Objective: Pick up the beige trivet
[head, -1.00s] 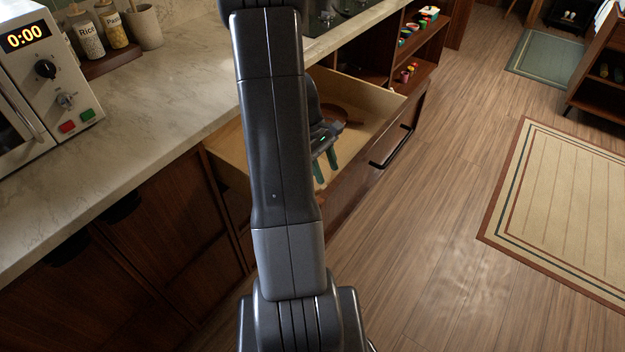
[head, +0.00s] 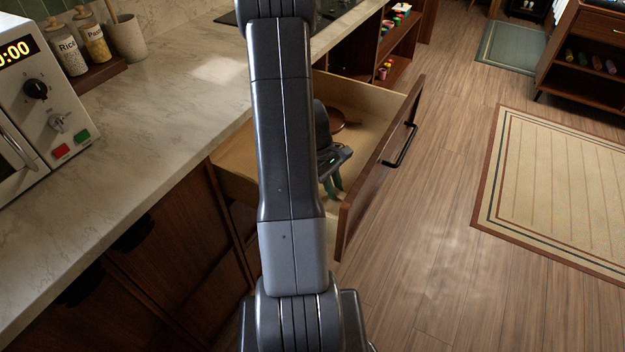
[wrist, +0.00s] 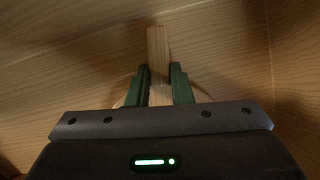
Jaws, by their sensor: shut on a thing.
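The beige trivet (wrist: 157,45) shows in the wrist view as a pale, narrow wooden strip with a wider rounded part partly hidden under my gripper. My gripper (wrist: 160,72) has green fingers, one on each side of the strip, and is shut on it. In the head view my gripper (head: 334,186) is down inside the open drawer. The trivet cannot be made out there, behind my arm and gripper. Whether it touches the drawer floor is not clear.
The open wooden drawer (head: 368,100) has walls close around my gripper. A brown round object (head: 338,121) lies toward its back. The marble counter (head: 180,110) is above and to the left.

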